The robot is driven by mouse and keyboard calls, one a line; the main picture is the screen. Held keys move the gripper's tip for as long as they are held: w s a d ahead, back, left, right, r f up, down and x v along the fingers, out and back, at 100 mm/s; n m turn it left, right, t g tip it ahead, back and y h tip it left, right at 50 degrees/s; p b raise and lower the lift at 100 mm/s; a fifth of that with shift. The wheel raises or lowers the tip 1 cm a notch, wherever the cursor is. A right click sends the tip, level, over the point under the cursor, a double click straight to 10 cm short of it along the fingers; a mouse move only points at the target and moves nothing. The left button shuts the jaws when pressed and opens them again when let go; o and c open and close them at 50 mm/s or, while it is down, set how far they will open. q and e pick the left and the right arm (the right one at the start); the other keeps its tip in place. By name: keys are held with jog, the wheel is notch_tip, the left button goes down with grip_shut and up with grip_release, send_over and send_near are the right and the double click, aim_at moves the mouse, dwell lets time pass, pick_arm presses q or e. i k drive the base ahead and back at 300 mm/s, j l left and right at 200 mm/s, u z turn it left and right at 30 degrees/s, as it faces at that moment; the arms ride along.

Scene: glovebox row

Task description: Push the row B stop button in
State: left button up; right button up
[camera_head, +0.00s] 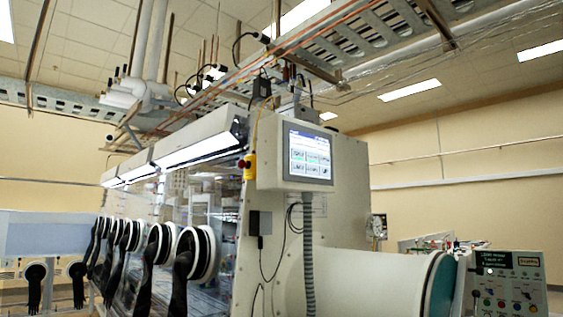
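A yellow box (250,168) with a red stop button (241,164) is mounted on the near end of the glovebox row, just left of the touchscreen panel. The button faces left and stands out from the box. No row label is readable here, so I cannot tell whether it belongs to row B. Neither of my grippers is in view.
The touchscreen (309,156) juts out from the end wall. Black gloves on white ports (204,252) hang along the row's left side. A large cylinder (380,282) and a control panel (507,284) stand at the lower right. Another glovebox (45,236) is at far left.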

aim_at(242, 163)
jog(key=i+j, duration=0.1)
jog(key=i, duration=0.7)
jog(key=i+j, duration=0.15)
jog(key=i, duration=0.7)
jog(key=i+j, duration=0.1)
jog(key=i, duration=0.7)
